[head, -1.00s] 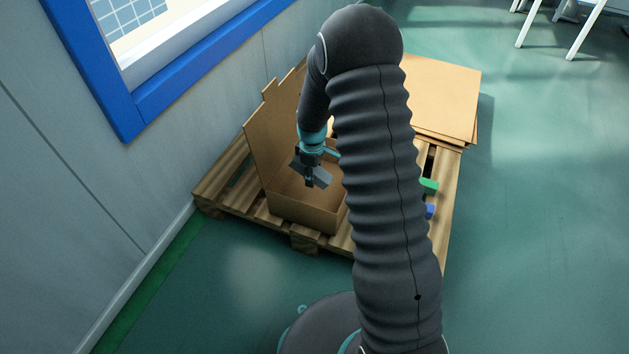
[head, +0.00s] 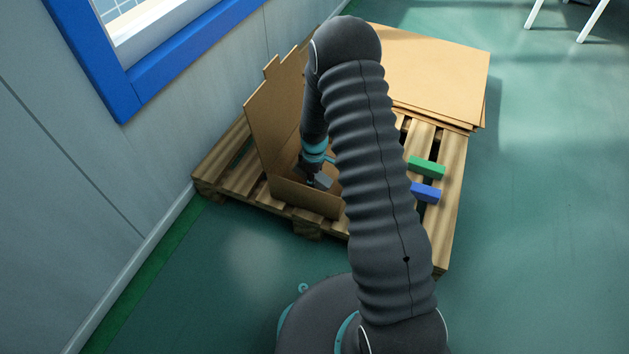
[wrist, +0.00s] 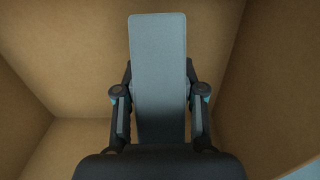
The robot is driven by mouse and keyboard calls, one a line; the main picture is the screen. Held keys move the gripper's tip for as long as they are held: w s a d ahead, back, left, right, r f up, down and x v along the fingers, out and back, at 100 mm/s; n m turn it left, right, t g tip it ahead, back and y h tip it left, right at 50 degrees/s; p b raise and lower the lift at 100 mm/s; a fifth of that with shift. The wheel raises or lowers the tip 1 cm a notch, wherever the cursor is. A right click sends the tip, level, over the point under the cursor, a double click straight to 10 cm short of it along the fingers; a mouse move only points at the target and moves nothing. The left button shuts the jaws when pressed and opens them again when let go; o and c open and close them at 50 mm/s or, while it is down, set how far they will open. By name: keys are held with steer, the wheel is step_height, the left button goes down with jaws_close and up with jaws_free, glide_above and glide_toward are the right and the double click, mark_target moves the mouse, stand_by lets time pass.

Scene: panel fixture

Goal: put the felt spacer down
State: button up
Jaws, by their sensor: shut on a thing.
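The felt spacer (wrist: 158,70) is a flat grey-blue slab that stands out between the fingers in the wrist view. My gripper (wrist: 160,98) is shut on it. In the head view a small grey part of the spacer (head: 323,181) shows beside my gripper (head: 311,177), low inside the open cardboard box (head: 305,198). The box's walls surround the spacer in the wrist view. The head view hides its lower end, so I cannot tell whether it touches the box floor.
The box stands on a wooden pallet (head: 450,196) beside the wall. A green block (head: 427,167) and a blue block (head: 426,193) lie on the pallet, right of my arm. Flat cardboard sheets (head: 440,75) lie at the back. A raised flap (head: 270,115) stands at the box's left.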

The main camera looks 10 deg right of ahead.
steer(key=shift+f, duration=0.5)
steer(key=shift+f, duration=0.2)
steer(key=o, duration=0.9)
steer(key=shift+r, duration=0.15)
